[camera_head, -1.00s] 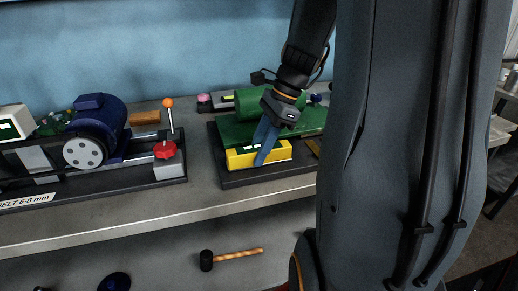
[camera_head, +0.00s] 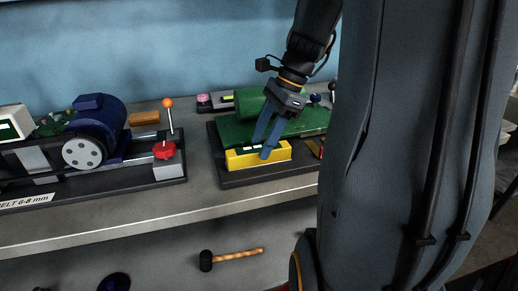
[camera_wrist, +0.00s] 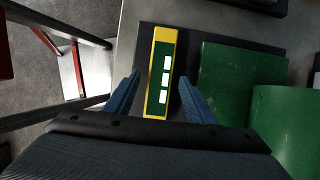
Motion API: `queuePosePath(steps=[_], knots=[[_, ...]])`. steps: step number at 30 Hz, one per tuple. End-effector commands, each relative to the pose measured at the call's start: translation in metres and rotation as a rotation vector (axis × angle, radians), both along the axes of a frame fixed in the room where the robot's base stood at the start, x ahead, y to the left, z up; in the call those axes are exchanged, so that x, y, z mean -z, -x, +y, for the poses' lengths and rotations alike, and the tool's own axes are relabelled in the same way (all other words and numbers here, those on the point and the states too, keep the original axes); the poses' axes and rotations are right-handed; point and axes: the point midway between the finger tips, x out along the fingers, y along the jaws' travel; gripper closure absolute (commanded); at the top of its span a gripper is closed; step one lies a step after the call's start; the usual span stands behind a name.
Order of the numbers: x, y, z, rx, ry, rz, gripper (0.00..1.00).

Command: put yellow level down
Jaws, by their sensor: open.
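The yellow level (camera_head: 258,155) rests on the dark base plate (camera_head: 235,180) in front of the green machine (camera_head: 272,125). In the wrist view the level (camera_wrist: 151,110) shows a green top with several white windows. My gripper (camera_head: 261,151) is open, with its blue fingers above the level. In the wrist view the fingers (camera_wrist: 159,88) stand apart on either side of the level, with gaps between them and it. The level's near end is hidden behind my gripper body.
A blue motor (camera_head: 95,125) stands at left, beside an orange-tipped lever (camera_head: 169,115) and a red knob (camera_head: 165,150). A mallet (camera_head: 232,259) lies lower down. The bench's front strip (camera_head: 120,218) is clear.

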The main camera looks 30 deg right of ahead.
Motion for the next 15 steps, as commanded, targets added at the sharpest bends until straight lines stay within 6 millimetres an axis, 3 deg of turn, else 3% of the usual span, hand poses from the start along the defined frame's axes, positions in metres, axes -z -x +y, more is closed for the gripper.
queuePosePath(steps=[9, 15], knots=[[-0.059, 0.007, -0.026, 0.002, 0.002, -0.003, 0.5], [-0.078, 0.009, -0.033, 0.0, 0.0, -0.001, 0.5]])
